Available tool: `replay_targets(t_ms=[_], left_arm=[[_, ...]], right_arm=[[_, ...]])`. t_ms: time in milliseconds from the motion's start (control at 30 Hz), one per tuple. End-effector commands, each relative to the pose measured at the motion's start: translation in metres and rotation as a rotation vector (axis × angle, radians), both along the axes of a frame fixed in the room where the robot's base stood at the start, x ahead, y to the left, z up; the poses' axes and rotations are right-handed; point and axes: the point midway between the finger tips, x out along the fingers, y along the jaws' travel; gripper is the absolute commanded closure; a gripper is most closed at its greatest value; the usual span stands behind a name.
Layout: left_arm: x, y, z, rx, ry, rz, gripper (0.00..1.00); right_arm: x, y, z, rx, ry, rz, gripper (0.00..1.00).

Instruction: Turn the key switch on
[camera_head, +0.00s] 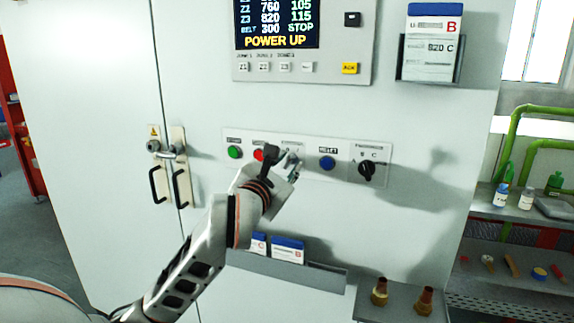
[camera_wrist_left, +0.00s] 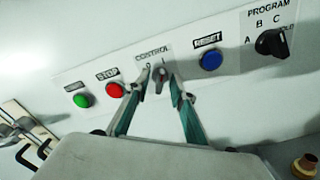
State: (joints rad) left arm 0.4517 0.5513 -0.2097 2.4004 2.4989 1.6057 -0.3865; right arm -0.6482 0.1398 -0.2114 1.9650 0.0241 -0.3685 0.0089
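The key switch (camera_wrist_left: 159,80) sits under the CONTROL label with marks 0 and I, on the white button strip (camera_wrist_left: 235,63). Its grey key stands out from the panel and looks near upright; I cannot tell exactly which mark it points to. My left gripper (camera_wrist_left: 162,76) is at the switch, with one fingertip on each side of the key. The fingers look apart, with a small gap to the key on the right. My right gripper is in neither view.
A green button (camera_head: 235,152) and the red STOP button (camera_head: 259,155) are left of the switch. The blue RESET button (camera_head: 327,163) and black PROGRAM knob (camera_head: 366,170) are to its right. A card tray (camera_head: 300,274) and a small shelf (camera_head: 395,310) jut out below.

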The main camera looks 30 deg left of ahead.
Motion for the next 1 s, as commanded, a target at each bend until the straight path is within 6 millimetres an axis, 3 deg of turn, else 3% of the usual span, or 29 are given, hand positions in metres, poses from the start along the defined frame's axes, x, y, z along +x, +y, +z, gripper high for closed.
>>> replay_targets(t_ms=[167, 600, 1000], left_arm=[[0.0, 0.0, 0.014, -0.001, -0.005, 0.001, 0.76], [0.0, 0.0, 0.081, 0.001, -0.006, 0.0, 0.76], [0.0, 0.0, 0.1, 0.001, 0.0, 0.0, 0.76]], right_arm=[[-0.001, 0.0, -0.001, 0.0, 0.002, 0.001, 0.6], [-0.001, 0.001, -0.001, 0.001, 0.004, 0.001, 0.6], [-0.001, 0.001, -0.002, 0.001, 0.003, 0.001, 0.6]])
